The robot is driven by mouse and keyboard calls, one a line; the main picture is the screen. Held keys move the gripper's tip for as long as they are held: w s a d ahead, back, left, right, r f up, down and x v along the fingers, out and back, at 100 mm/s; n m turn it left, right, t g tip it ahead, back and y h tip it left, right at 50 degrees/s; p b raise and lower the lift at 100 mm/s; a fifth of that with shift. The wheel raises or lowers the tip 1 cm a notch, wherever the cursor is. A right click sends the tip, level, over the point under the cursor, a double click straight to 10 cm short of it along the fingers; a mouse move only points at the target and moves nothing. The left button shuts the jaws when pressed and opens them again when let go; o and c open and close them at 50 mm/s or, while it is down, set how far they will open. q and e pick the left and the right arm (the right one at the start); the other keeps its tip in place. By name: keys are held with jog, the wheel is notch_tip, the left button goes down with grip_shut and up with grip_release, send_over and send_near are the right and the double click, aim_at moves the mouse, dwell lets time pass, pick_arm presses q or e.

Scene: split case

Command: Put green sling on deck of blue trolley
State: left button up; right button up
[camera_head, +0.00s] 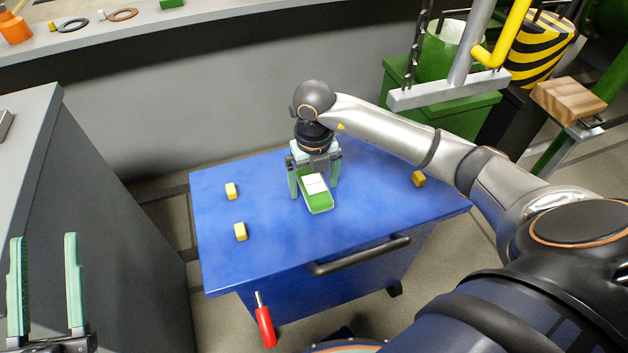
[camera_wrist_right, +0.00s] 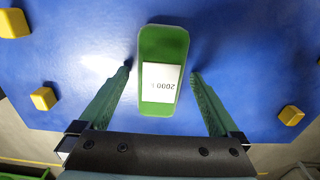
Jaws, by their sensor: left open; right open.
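The green sling (camera_head: 319,202) is a small green block with a white label. It lies on the blue deck of the blue trolley (camera_head: 270,265). My right gripper (camera_head: 314,192) is over the deck, open, with its fingers on either side of the sling. In the right wrist view the sling (camera_wrist_right: 150,110) lies between the two fingertips (camera_wrist_right: 162,72), with a gap at each side. The label there reads 2000 and more that I cannot make out. My left gripper (camera_head: 44,285) is open and empty at the lower left, away from the trolley.
Several yellow blocks, such as one at the left (camera_head: 231,190), sit on the deck near its corners. A black handle (camera_head: 360,256) runs along the trolley's front. A grey cabinet (camera_head: 90,200) stands at left. A yellow hook and grey bar (camera_head: 448,90) hang at upper right.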

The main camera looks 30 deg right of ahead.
aim_at(314, 184)
pick_arm(q)
jog(key=shift+w, duration=0.1)
pick_arm(e)
jog(key=shift+r, duration=0.15)
notch_tip(314, 184, up, 6)
jog(key=shift+r+p, duration=0.15)
jog(key=shift+p, duration=0.8)
pick_arm(q)
notch_tip(314, 184, down, 18)
jog(key=w+a+n+g+y+p, duration=0.1)
jog(key=n+g+y, duration=0.3)
jog(key=g+y, duration=0.1)
jog(key=shift+w+r+g, duration=0.2)
jog(key=shift+r+g, duration=0.05)
jog(key=shift+g, duration=0.55)
pick_arm(e)
notch_tip(314, 184, up, 6)
jog(key=shift+f, duration=0.15)
